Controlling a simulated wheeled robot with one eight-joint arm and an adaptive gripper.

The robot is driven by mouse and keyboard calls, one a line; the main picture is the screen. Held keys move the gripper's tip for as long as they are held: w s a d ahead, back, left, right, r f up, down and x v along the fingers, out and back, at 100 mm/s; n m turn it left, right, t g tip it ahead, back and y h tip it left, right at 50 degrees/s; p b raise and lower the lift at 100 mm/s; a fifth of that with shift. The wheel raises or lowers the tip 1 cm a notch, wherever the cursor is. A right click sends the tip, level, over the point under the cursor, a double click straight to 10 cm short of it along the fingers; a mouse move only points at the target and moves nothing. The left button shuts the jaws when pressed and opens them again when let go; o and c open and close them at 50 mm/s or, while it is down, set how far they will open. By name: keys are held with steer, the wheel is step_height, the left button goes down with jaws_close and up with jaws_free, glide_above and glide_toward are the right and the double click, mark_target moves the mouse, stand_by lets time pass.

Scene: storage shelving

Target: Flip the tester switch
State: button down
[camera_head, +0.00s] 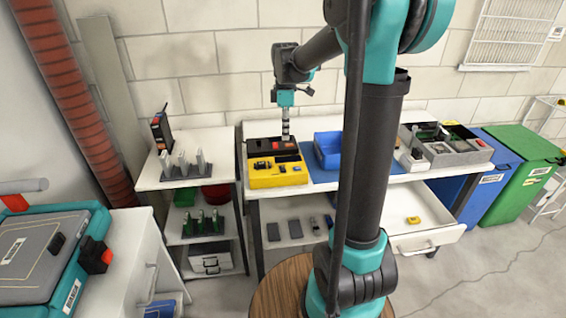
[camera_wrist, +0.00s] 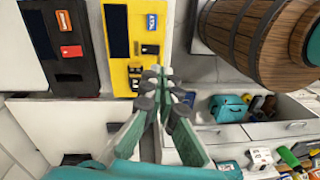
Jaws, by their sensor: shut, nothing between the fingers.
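A yellow device (camera_head: 277,181) sits on the bench with a black device (camera_head: 262,146) behind it. Both also show in the wrist view, the yellow one (camera_wrist: 118,72) beside the black one (camera_wrist: 80,75). The black device carries a red switch-like part (camera_wrist: 71,51). The yellow one has a dark screen and small black parts (camera_wrist: 135,76) near the fingertips. No label shows which is the tester, and I cannot tell any switch position. My gripper (camera_head: 285,138) is shut and empty, pointing down over the devices; contact is unclear. Its fingertips (camera_wrist: 165,80) appear beside the yellow device.
A blue bin (camera_head: 327,150) stands right of the devices, and a grey parts tray (camera_head: 470,152) lies farther right. An open drawer (camera_head: 425,238) juts out below the bench. A small shelf (camera_head: 190,178) with upright boards stands at the left.

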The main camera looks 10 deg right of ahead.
steer(key=w+r+n, duration=0.1)
steer(key=w+n, duration=0.1)
glide_toward(284, 171)
steer(key=shift+g, duration=0.3)
steer(key=f, duration=0.7)
steer(key=shift+w, duration=0.2)
steer(key=shift+s+f+t, duration=0.3)
steer(key=shift+f+t, duration=0.05)
steer(key=shift+t, duration=0.15)
steer(key=shift+s+f+t, duration=0.1)
steer(key=shift+s+t, duration=0.15)
steer(key=shift+t, duration=0.35)
steer(key=shift+s, duration=0.2)
steer(key=shift+w, duration=0.15)
